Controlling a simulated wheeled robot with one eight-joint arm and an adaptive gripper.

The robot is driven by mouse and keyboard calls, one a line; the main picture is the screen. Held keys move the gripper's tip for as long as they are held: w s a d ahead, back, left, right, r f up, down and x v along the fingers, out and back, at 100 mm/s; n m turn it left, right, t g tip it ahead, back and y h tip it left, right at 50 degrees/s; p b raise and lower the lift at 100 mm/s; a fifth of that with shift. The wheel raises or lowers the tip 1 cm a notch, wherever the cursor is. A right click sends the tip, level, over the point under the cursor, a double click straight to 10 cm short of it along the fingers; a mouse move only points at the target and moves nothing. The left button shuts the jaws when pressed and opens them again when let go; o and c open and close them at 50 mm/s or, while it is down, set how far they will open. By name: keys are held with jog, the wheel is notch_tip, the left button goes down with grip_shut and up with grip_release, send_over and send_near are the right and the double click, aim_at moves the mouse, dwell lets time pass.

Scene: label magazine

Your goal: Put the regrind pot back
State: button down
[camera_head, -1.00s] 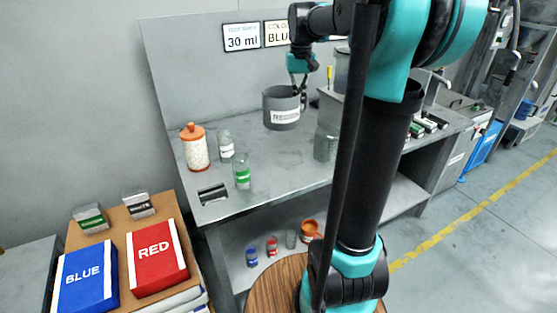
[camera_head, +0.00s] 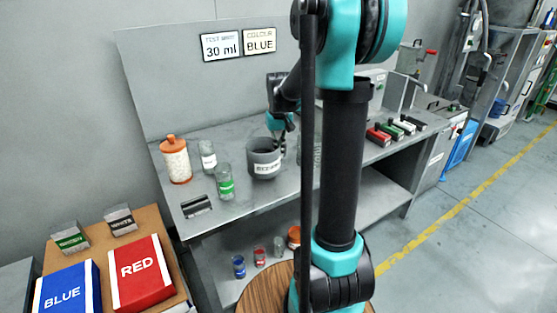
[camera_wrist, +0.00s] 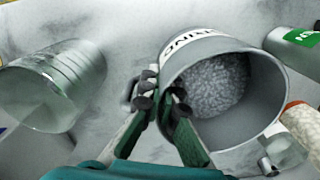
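The regrind pot (camera_head: 264,170) is a grey open pot with a white label, upright at the bench top in the head view. I cannot tell whether its base touches the bench. In the wrist view the pot (camera_wrist: 262,95) shows grey pellets inside. My gripper (camera_head: 282,143) is at the pot's right rear rim. In the wrist view my gripper (camera_wrist: 161,95) has its fingers close together at the rim, one inside the pot and one outside, with the wall between them.
A clear green-labelled jar (camera_head: 225,187), another jar (camera_head: 208,155) and an orange-lidded jar (camera_head: 176,163) stand left of the pot. A black-topped item (camera_head: 196,206) lies at the bench's front edge. A clear ribbed vessel (camera_wrist: 52,85) stands on the other side of my gripper.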

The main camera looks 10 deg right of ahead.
jog(key=shift+f, duration=1.7)
jog(key=shift+f, duration=0.15)
jog(key=c, duration=1.7)
grip_release()
notch_tip(320, 180, up, 12)
jog(key=shift+r, duration=0.2)
